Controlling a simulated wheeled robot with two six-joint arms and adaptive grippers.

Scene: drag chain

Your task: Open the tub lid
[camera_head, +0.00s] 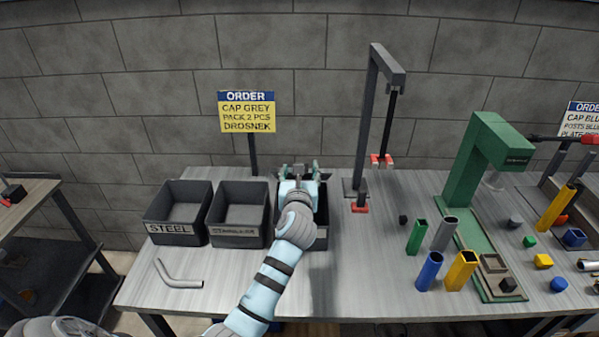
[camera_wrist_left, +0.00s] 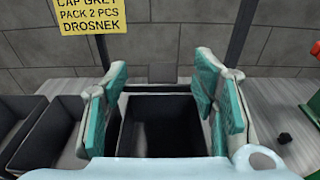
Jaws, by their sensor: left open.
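My left gripper (camera_head: 300,172) is over the third dark tub (camera_head: 321,236) on the table, with its arm coming up from the lower edge. In the left wrist view the gripper (camera_wrist_left: 161,70) has its two teal fingers spread wide apart, with nothing between them. The tub (camera_wrist_left: 168,103) lies below and between the fingers, and its inside looks dark. A small grey square plate (camera_wrist_left: 161,73) shows beyond the tub's far rim; I cannot tell if it belongs to a lid. The gripper and arm hide most of the tub in the head view.
Two open dark bins, one marked STEEL (camera_head: 171,228) and another (camera_head: 239,232), stand left of the tub. A bent grey tube (camera_head: 178,280) lies in front. A dark post (camera_head: 363,120) and a green press (camera_head: 470,170) stand to the right, with coloured tubes near the press.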

